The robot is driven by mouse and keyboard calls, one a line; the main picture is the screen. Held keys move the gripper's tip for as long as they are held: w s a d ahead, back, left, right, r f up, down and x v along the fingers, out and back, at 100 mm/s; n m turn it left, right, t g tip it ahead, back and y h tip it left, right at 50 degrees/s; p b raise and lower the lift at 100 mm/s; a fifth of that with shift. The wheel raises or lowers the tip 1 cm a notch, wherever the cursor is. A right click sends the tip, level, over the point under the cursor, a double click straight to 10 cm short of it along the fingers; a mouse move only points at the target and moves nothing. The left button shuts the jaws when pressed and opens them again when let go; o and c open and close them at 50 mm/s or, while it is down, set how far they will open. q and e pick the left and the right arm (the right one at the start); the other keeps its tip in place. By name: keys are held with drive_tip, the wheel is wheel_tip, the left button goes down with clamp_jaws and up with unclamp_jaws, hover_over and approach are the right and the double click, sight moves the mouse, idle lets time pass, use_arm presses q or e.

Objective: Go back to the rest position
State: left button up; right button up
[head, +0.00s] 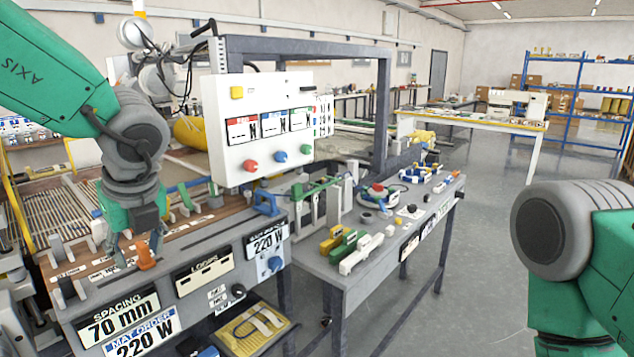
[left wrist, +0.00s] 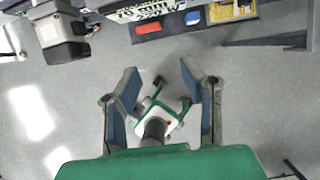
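My left arm comes in from the left in the head view and points down. My left gripper (head: 127,252) is over the front part of the grey console (head: 190,285), close to an orange piece (head: 146,257); whether they touch I cannot tell. In the left wrist view the two fingers of the left gripper (left wrist: 159,72) stand wide apart with nothing between their tips. A white and green part shows beyond and below the fingers; I cannot tell what it is. My right arm shows at the right edge of the head view, but its gripper is out of the picture.
A white control panel (head: 262,130) rises behind the console. A grey side table (head: 385,235) with small coloured parts stands right of it. A yellow tray (head: 255,325) lies low beside the console. Open floor (head: 470,290) lies between the side table and my right arm.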

use_arm(q)
drive_tip(key=s+a+f+m+t+y+b, duration=0.1)
drive_tip(key=s+a+f+m+b, duration=0.15)
drive_tip(key=f+m, duration=0.75)
drive_tip(key=s+a+f+m+y+b, duration=0.1)
drive_tip(key=s+a+f+m+b, duration=0.15)
drive_tip(key=f+m, duration=0.8)
drive_tip(key=s+a+f+m+t+b, duration=0.1)
drive_tip(key=s+a+f+m, duration=0.25)
drive_tip(key=f+m, duration=0.7)
drive_tip(key=s+d+f+m+g+h+b, duration=0.1)
drive_tip(key=s+d+f+m+g+h, duration=0.1)
drive_tip(key=s+f+m, duration=0.5)
drive_tip(key=s+d+f+m+g+h+b, duration=0.2)
drive_tip(key=s+f+m, duration=0.6)
drive_tip(key=s, duration=0.6)
drive_tip(key=shift+d+f+h, duration=0.7)
drive_tip(key=shift+d+f, duration=0.35)
drive_tip(key=shift+f, duration=0.15)
use_arm(e)
wheel_tip(320, 180, down, 9)
drive_tip(key=a, duration=0.1)
use_arm(q)
drive_tip(key=shift+w+d, duration=0.1)
drive_tip(key=shift+d, duration=0.2)
use_arm(e)
drive_tip(key=shift+d, duration=0.25)
